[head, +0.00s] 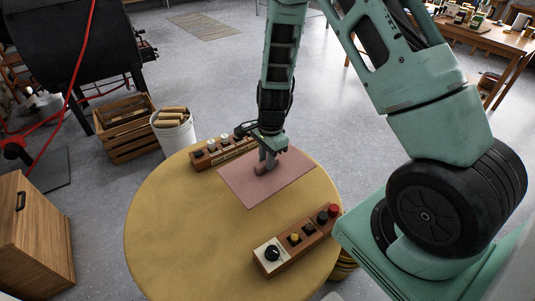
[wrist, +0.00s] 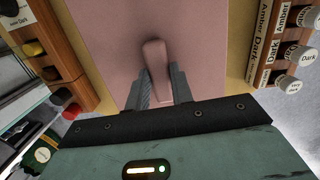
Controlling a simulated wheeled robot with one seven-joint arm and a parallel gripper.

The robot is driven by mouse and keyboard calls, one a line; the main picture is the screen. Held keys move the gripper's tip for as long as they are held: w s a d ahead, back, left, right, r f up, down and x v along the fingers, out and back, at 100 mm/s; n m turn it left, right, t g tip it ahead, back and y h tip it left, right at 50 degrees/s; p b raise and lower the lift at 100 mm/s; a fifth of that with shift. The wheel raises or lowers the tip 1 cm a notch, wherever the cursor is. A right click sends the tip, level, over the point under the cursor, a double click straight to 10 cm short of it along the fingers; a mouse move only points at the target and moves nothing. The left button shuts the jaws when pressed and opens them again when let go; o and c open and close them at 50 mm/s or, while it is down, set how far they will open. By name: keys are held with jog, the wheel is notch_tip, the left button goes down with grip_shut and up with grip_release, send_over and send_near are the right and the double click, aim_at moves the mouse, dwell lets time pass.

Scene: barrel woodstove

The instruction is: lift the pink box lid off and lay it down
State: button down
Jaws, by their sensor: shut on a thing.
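The pink lid (head: 287,186) is a flat square panel with a raised pink handle (wrist: 155,62) in its middle. It shows over the far part of the round yellow table, between two wooden racks. My gripper (head: 266,165) points down from above, and its fingers are shut on the handle, one on each side, as the wrist view (wrist: 158,80) shows. The lid looks about level. No box walls show beneath it, and I cannot tell how high it is above the table.
A rack with labelled knobs (head: 211,156) stands at the far left. The table's left and front are clear. A white bucket (head: 175,135) stands beyond the table.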

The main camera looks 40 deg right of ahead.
aim_at(265, 171)
jog(key=m, duration=0.1)
jog(key=r+m, duration=0.1)
jog(key=m, duration=0.2)
jog(key=shift+a+r, duration=0.15)
jog(key=shift+r, duration=0.1)
jog(key=shift+f+m+t, duration=0.1)
jog(key=shift+m+t, duration=0.2)
jog(key=shift+m, duration=0.3)
notch_tip(265, 171, down, 7)
jog(key=b, duration=0.6)
jog(key=shift+a, duration=0.1)
jog(key=shift+r, duration=0.2)
jog(key=shift+f+b, duration=0.6)
jog(key=shift+f, duration=0.45)
jog(key=c, duration=1.1)
grip_release()
jog(key=shift+c, duration=0.2)
jog(key=shift+r, duration=0.1)
